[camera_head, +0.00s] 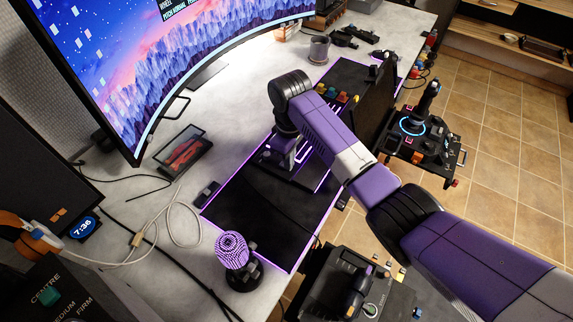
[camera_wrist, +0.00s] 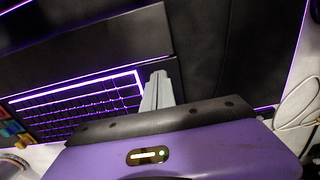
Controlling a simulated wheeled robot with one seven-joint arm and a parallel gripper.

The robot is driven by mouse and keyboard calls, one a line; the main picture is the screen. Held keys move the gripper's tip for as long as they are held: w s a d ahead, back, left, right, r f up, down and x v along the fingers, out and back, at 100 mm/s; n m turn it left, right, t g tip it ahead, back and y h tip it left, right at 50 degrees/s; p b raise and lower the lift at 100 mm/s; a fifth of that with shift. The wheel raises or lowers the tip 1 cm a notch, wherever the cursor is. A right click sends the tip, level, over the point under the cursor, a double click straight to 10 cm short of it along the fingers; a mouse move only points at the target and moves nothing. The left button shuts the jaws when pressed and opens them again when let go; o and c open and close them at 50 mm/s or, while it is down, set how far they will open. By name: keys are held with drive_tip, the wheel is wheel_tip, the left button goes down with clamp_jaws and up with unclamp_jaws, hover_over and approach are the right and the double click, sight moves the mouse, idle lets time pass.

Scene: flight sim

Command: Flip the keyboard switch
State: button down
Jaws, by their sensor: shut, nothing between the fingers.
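The keyboard (camera_wrist: 75,105) has a purple-lit outline and dark keys, and lies left of my fingers in the wrist view. In the head view the keyboard (camera_head: 322,168) is on the desk mat, mostly hidden behind my arm. My gripper (camera_wrist: 159,76) is shut, its grey fingers together and empty, just right of the keyboard's lit edge. I cannot tell whether the fingertips touch anything. In the head view my wrist hides the fingertips. I cannot make out the keyboard switch in either view.
A black desk mat (camera_head: 250,215) with a purple edge lies under the keyboard. A box with coloured buttons (camera_head: 338,93) is beyond it.

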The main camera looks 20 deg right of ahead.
drive_tip(key=shift+f, duration=0.25)
drive_tip(key=shift+r, duration=0.15)
wheel_tip(320, 180, up, 7)
drive_tip(key=p, duration=0.7)
idle(0.7)
